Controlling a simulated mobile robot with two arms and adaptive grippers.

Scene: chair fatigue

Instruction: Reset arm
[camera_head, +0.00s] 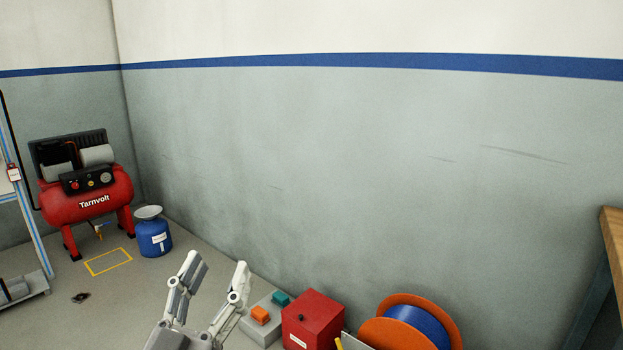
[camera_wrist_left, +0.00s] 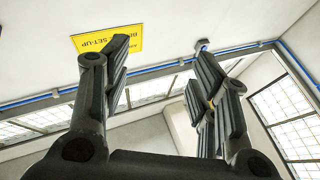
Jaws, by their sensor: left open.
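My left gripper (camera_head: 216,278) is at the bottom of the head view, pointing up with its two fingers spread apart and nothing between them. In the left wrist view the same gripper (camera_wrist_left: 162,85) shows its two dark fingers apart, with only wall, windows and ceiling beyond them. Most of my left arm is out of the head view. My right gripper is in neither view.
A red box (camera_head: 313,322), a grey box with orange and teal blocks (camera_head: 262,322) and an orange reel (camera_head: 440,318) stand along the wall. A red compressor (camera_head: 87,201) and blue canister (camera_head: 153,238) are at left. A wooden top (camera_head: 612,232) is at right.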

